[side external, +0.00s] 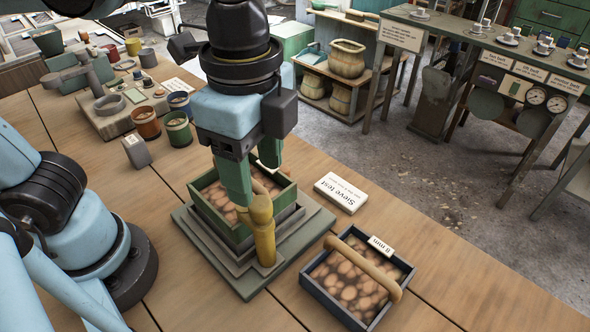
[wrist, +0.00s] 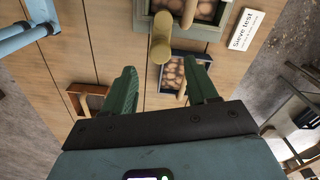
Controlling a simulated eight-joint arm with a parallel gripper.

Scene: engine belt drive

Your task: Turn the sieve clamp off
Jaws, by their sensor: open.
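A yellow upright lever with a rounded top, which looks like the sieve clamp (side external: 263,235), stands at the front corner of a green sieve box (side external: 226,229). The box holds brown round lumps and sits on a stepped grey base (side external: 247,285). My gripper (side external: 257,186) is open and points down over the box, close behind and above the lever's top in the side view. In the wrist view the yellow lever (wrist: 161,42) shows just beyond the gap between my open green fingers (wrist: 160,68). I cannot tell if a finger touches the lever.
A dark sieve tray (side external: 350,283) marked 8 mm, with a wooden handle, stands at the right. A "Sieve test" sign (side external: 341,192) lies behind it. Small pots, including a green one (side external: 178,131), and a grey block (side external: 136,151) stand left. Front table boards are clear.

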